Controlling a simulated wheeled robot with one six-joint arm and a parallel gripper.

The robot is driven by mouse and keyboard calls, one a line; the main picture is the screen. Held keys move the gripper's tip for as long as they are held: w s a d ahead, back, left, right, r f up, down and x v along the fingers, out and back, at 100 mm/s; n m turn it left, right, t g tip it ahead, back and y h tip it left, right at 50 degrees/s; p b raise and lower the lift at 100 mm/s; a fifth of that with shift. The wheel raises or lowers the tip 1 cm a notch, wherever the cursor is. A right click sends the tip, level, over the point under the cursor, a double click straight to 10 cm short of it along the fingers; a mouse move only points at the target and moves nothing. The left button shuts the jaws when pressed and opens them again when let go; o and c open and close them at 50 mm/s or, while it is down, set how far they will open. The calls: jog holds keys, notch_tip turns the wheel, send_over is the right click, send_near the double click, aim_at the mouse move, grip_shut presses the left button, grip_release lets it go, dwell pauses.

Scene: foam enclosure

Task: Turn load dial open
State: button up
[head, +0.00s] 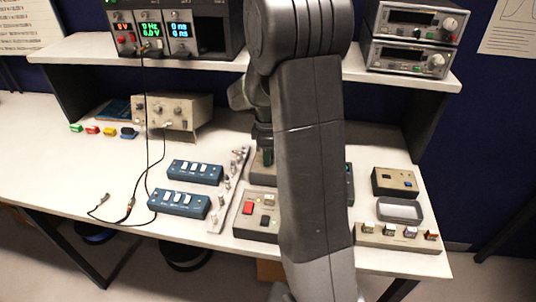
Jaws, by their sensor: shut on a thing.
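My gripper (264,148) points down in the head view, just left of my large arm link, which partly covers it. It is shut on what appears to be the load dial, at a grey box (259,180) on the bench. The dial itself is hidden by the gripper and arm, so its angle cannot be told. Part of the box also lies behind my arm.
A grey control box (247,221) with a red button stands in front. Two blue switch boxes (182,203) and a strip of connectors (230,185) lie left. Right are a small box (395,182), a tray (401,211) and a block strip (385,239). The bench's left is mostly clear.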

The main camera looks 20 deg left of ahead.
jog(key=o, duration=1)
notch_tip(320, 180, up, 14)
jog(key=shift+f+b, duration=0.1)
jog(key=shift+b, duration=0.2)
notch_tip(320, 180, down, 14)
jog(key=shift+r+p, duration=0.1)
jog(key=shift+p, duration=0.2)
dwell(0.4)
jog(key=shift+r, duration=0.1)
